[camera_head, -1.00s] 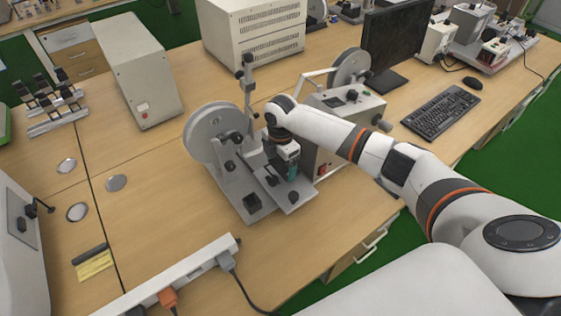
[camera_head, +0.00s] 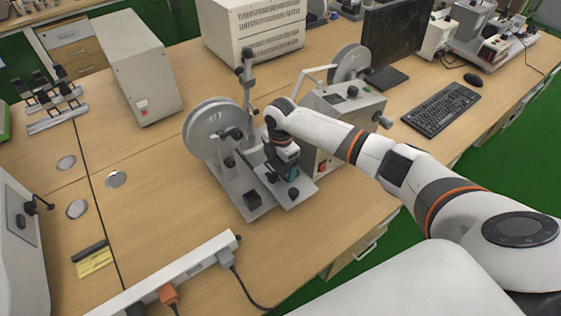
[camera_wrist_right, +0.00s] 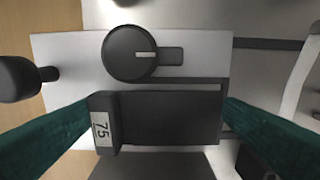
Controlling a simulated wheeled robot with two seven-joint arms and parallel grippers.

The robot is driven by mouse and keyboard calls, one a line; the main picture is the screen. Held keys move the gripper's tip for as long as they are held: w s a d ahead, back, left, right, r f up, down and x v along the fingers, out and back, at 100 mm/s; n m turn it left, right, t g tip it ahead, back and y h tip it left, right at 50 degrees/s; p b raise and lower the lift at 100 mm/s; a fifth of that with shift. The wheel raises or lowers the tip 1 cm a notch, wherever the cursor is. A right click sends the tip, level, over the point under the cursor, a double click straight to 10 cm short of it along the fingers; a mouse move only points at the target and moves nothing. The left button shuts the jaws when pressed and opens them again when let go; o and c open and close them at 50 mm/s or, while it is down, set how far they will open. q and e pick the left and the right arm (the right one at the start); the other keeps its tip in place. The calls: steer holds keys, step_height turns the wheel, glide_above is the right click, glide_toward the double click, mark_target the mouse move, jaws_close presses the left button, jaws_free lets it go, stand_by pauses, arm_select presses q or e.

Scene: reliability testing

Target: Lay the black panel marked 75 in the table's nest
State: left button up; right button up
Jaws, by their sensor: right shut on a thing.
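The black panel (camera_wrist_right: 165,118) with a white 75 label on its left end shows in the right wrist view. My right gripper (camera_wrist_right: 159,110) is shut on it, with a teal finger at each end. The panel is over the pale machine table (camera_wrist_right: 65,52), at a dark-edged recess that looks like the nest (camera_wrist_right: 222,88). I cannot tell whether the panel touches the bottom. In the head view my right gripper (camera_head: 292,172) points down over the machine's small table (camera_head: 304,189) and hides the panel. My left gripper is not in view.
A black knob (camera_wrist_right: 130,53) stands on the table just above the panel in the wrist view. A grey wheel (camera_head: 212,130) and upright post (camera_head: 247,88) are left of the gripper. A control box (camera_head: 338,120) is close on the right.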

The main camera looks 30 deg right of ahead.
steer(key=shift+f, duration=0.35)
stand_by(0.3)
steer(key=o, duration=0.7)
step_height(320, 180, up, 7)
steer(key=p, duration=0.7)
stand_by(0.4)
steer(key=shift+s, duration=0.1)
stand_by(0.4)
